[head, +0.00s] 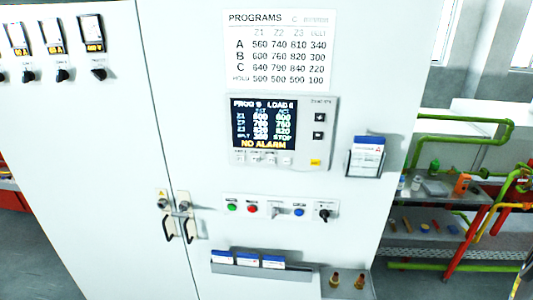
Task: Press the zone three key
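The control panel (322,155) is set on the white cabinet door. Its dark screen (264,124) shows rows for Z1, Z2 and Z3, the word STOP and NO ALARM in yellow. A row of small pale keys (271,160) runs under the screen; their labels are too small to read, so I cannot tell which is the zone three key. Two dark keys, an upper one (319,117) and a lower one (319,135), sit right of the screen.
A strip of buttons and switches (280,209) sits below the panel. Door handles (178,225) stick out at left. A card holder (366,160) is at right, and a card rack (262,268) lies below. Green pipes (460,124) and a shelf (425,226) stand beyond the cabinet.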

